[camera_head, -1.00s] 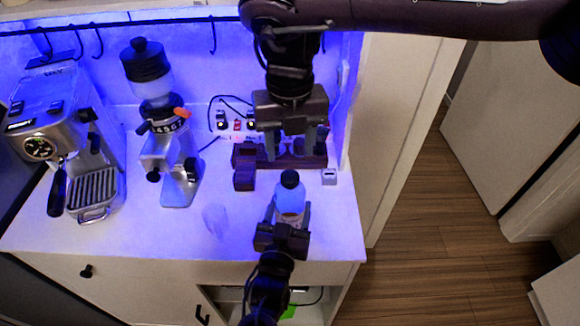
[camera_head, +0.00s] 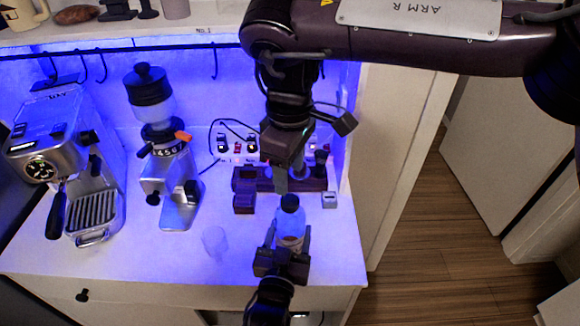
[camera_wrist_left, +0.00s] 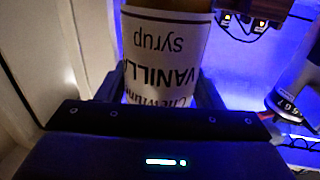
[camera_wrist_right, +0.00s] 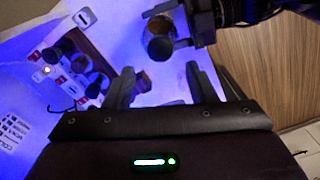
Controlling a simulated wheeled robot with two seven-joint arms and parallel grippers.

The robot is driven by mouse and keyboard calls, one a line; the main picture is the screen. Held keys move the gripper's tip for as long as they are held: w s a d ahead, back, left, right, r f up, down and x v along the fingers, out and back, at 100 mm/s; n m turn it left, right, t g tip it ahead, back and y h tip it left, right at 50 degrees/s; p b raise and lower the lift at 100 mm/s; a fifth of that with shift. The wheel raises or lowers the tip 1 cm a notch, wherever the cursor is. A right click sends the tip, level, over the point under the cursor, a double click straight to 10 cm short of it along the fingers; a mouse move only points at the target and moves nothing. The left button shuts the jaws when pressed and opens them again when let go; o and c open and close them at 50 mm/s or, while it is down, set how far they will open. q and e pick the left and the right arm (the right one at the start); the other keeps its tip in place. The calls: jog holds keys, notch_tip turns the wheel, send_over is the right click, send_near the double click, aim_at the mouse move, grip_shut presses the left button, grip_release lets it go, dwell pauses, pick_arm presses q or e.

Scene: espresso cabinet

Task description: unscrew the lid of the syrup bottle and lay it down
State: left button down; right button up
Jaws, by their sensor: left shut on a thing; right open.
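The syrup bottle (camera_head: 289,230) stands upright near the counter's front edge, with its black lid (camera_head: 290,203) on top. My left gripper (camera_head: 285,248) is shut around the bottle body. In the left wrist view the bottle's vanilla syrup label (camera_wrist_left: 165,55) is upside down between the fingers. My right gripper (camera_head: 282,184) is open and empty, above and just behind the lid, apart from it.
A dark stand (camera_head: 244,203) with tools is behind the bottle, and a small white box (camera_head: 329,200) is to its right. A clear cup (camera_head: 215,241) stands to the left. The grinder (camera_head: 170,190) and espresso machine (camera_head: 55,140) are farther left. Counter between them is free.

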aim_at(290, 200)
jog(key=m, duration=0.8)
jog(key=shift+f, duration=4.05)
jog(key=shift+c, duration=0.4)
